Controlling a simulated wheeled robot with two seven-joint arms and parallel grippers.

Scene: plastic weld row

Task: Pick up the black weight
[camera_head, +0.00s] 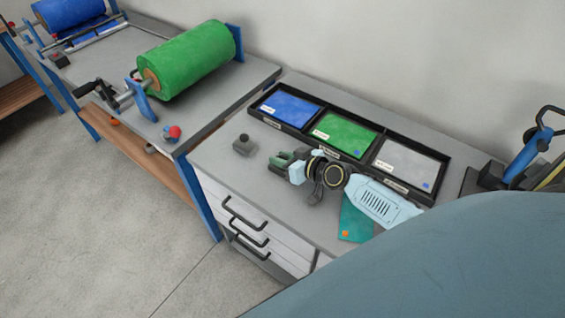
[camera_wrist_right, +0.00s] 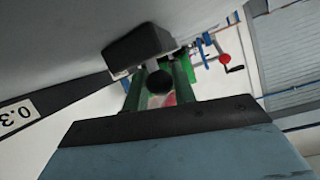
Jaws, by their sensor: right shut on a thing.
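The black weight (camera_head: 244,147) is a small dark block with a round knob, on the grey cabinet top left of my right gripper. In the right wrist view the weight (camera_wrist_right: 138,48) is large and close, its round knob showing between the two green fingers. My right gripper (camera_head: 278,160) points left, low over the top, its fingers shut on the weight by the knob; it also shows in the wrist view (camera_wrist_right: 159,85). In the head view the block appears just past the fingertips, so the exact contact is unclear. My left gripper is not in view.
Black trays (camera_head: 340,153) with blue, green and grey sheets line the back of the cabinet top. A teal sheet (camera_head: 355,222) lies under my right arm. Bare top surrounds the weight.

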